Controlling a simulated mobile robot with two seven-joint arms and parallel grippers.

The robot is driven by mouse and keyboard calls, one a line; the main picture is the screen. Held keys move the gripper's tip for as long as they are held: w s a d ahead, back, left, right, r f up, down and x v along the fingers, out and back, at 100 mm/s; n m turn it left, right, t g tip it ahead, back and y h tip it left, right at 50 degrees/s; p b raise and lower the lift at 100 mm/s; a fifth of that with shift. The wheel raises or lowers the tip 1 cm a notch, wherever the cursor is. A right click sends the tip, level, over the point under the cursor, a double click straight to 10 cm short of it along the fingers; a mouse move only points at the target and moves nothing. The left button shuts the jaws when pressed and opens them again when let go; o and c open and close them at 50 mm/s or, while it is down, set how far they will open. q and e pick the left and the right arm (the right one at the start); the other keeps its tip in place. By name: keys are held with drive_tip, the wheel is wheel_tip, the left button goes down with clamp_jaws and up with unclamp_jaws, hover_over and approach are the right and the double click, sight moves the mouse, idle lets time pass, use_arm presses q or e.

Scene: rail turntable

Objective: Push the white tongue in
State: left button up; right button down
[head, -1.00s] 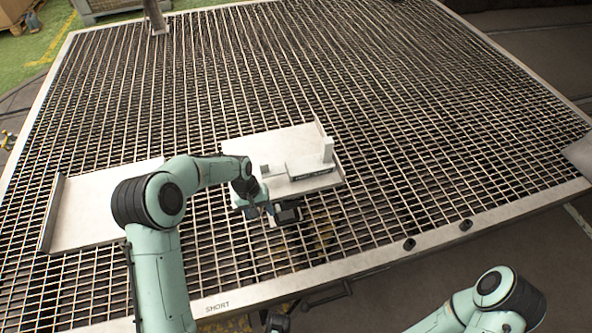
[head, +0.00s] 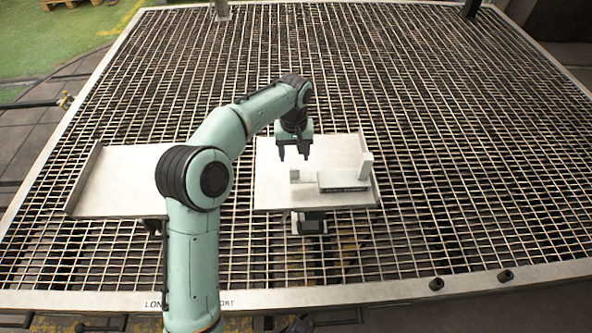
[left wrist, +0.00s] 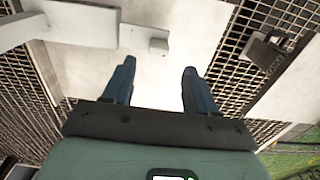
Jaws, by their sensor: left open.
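The white tongue (head: 294,175) is a small pale block at the left end of a low white housing (head: 345,181) on a white plate (head: 275,198). A short pale strip seems to join it to the housing. The tongue also shows in the left wrist view (left wrist: 158,46), just beyond the fingertips. My left gripper (head: 293,152) points down, open and empty, above the plate near the tongue. I see no contact, and the exact height gap cannot be told. My right gripper is out of view.
An upright white post (head: 366,166) stands at the housing's right end. Another white plate (head: 120,180) lies to the left. Bare metal grating (head: 450,130) spreads around, with free room to the right.

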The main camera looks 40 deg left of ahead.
sight(295, 169)
use_arm(q)
wheel_tip(295, 169, down, 8)
drive_tip(key=shift+b, duration=0.45)
